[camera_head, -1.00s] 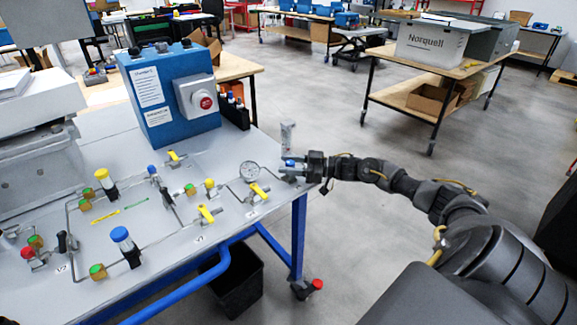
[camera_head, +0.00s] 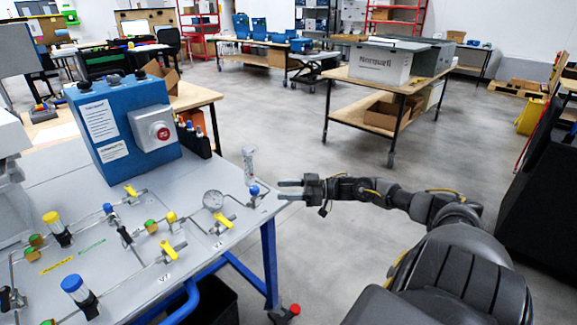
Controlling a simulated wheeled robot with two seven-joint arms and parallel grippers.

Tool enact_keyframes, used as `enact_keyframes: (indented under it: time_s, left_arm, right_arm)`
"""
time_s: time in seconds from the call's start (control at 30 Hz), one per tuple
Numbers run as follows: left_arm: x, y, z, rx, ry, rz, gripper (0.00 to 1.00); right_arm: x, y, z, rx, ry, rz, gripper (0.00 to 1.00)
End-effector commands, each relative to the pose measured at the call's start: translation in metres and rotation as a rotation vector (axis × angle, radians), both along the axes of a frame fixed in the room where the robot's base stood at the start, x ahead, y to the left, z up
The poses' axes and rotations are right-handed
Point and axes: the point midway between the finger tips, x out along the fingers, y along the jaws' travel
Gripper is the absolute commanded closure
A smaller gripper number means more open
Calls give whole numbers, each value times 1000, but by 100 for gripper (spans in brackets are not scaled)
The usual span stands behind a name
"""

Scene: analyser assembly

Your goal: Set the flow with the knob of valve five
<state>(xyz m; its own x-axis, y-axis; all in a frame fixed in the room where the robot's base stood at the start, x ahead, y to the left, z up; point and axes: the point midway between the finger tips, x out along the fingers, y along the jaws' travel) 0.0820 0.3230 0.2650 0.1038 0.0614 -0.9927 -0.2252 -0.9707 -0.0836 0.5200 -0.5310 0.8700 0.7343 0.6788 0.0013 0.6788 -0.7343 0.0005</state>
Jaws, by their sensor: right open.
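A small blue knob (camera_head: 254,191) stands upright at the right end of the pipe line on the grey panel (camera_head: 110,290), near the panel's right edge. I cannot read a number for it, so I cannot tell for sure that it is valve five. My right gripper (camera_head: 281,190) is open and empty, its two fingers pointing left at the knob with a small gap between fingertips and knob. My left gripper is out of view.
A blue box with a red button (camera_head: 125,128) stands at the panel's back.

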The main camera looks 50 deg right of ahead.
Motion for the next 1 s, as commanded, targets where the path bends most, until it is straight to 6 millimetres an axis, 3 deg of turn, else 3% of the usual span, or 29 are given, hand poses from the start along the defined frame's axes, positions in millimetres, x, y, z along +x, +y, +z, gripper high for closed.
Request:
enact_keyframes:
  time_s: [0.4, 0.5, 0.63, 0.77, 0.9, 1.0]
  left_arm:
    - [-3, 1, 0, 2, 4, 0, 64]
    - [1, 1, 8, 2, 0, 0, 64]
    - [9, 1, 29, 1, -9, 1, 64]
    - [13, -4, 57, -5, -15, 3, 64]
    - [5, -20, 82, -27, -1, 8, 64]
    - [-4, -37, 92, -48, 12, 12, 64]
  right_arm:
    - [-5, -5, 0, 0, 0, 0, 53]
    - [-7, -2, 0, 12, 10, -1, 53]
    - [-15, 22, -4, 127, 1, -16, 53]
    - [-22, 64, 7, 297, -51, -87, 53]
    - [-25, 92, 21, 376, -104, -290, 53]
    - [-30, 95, 27, 361, -110, -462, 53]
